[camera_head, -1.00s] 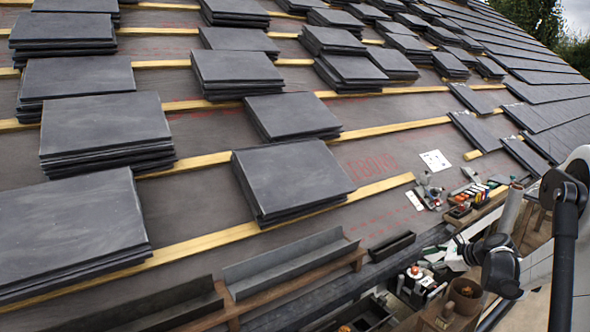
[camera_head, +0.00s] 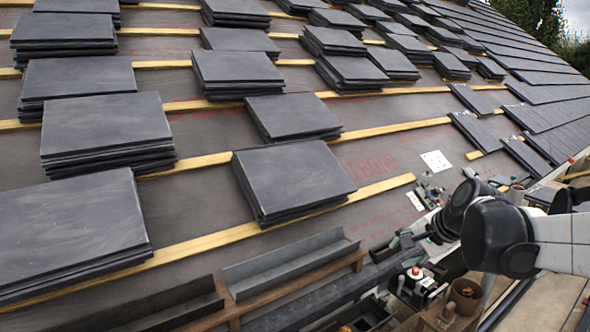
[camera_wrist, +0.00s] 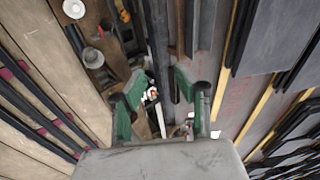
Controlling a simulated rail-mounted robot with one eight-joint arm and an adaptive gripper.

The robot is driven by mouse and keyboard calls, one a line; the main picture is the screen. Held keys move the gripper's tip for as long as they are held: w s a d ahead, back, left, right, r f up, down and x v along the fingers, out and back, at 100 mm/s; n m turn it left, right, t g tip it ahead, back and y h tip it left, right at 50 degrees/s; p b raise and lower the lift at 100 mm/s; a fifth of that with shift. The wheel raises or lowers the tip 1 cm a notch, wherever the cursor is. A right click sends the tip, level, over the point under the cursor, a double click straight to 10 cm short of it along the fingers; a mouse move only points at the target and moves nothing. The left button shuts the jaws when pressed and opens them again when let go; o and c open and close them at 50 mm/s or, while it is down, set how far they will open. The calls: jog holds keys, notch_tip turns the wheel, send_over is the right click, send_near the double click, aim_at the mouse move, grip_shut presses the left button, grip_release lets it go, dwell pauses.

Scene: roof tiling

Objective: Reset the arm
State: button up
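My gripper (camera_wrist: 160,88) shows in the wrist view as two fingers with green inner faces, spread well apart. Nothing is held between them; the workbench tools lie below, seen through the gap. In the head view, my arm reaches in from the right edge over the tool area. Its dark joints hide part of the tools, and the fingertips cannot be made out clearly there.
Slate stacks (camera_head: 292,180) rest along wooden battens (camera_head: 210,240) on the grey roof underlay. Laid slates (camera_head: 540,120) cover the right side. A long dark metal trough (camera_head: 290,258) runs along the eave. A brown pot (camera_head: 465,293) and a red-topped container (camera_head: 415,272) stand near my arm.

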jog(key=s+a+n+h, duration=0.1)
jog(key=s+a+n, duration=0.35)
jog(key=s, duration=0.75)
jog(key=s+a+n+h, duration=0.1)
jog(key=s+n+h, duration=0.1)
jog(key=s+n, duration=0.7)
notch_tip(320, 180, up, 17)
jog(key=s+m+p, duration=0.2)
jog(key=p, duration=1.6)
